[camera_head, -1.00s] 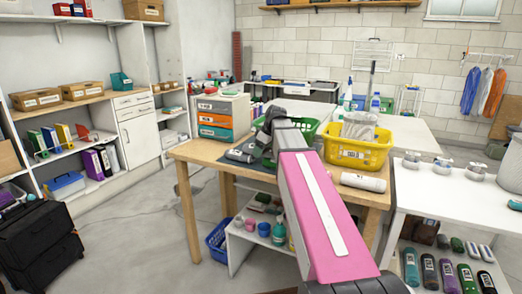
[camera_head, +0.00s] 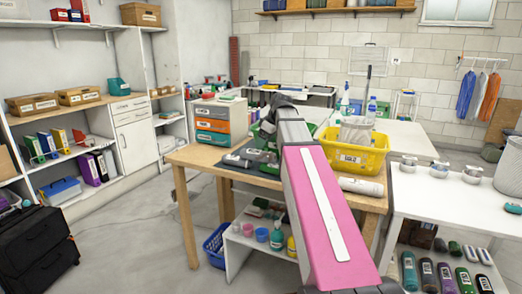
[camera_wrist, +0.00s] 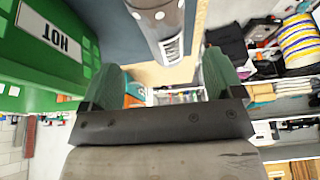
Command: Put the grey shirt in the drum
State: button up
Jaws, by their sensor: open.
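A greyish-white garment (camera_head: 480,95), which looks like the grey shirt, hangs from the wall rack at the far right between a blue and an orange one. A pale ribbed round container (camera_head: 509,168) stands at the right edge, partly cut off; I cannot tell whether it is the drum. My gripper (camera_wrist: 158,85) is open with nothing between its green fingers. In the head view it (camera_head: 266,126) is above the wooden table beside the green crate, partly hidden by my arm. The garment is far from it.
The wooden table (camera_head: 196,155) carries a drawer unit (camera_head: 212,123), yellow basket (camera_head: 357,157) and green crate (camera_wrist: 60,60). A grey cylinder (camera_wrist: 163,25) is near the gripper. A white table (camera_head: 425,186) stands to the right. Open floor (camera_head: 130,225) lies at left.

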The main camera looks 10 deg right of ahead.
aim_at(258, 153)
jog(key=v, duration=0.2)
jog(key=shift+d+r, duration=0.15)
jog(key=shift+r, duration=0.25)
jog(key=shift+o, duration=0.4)
jog(key=shift+s+r, duration=0.2)
jog(key=shift+r, duration=0.05)
jog(key=shift+x, duration=5.45)
jog(key=c, duration=1.2)
jog(key=shift+o, duration=0.2)
jog(key=shift+r, duration=0.15)
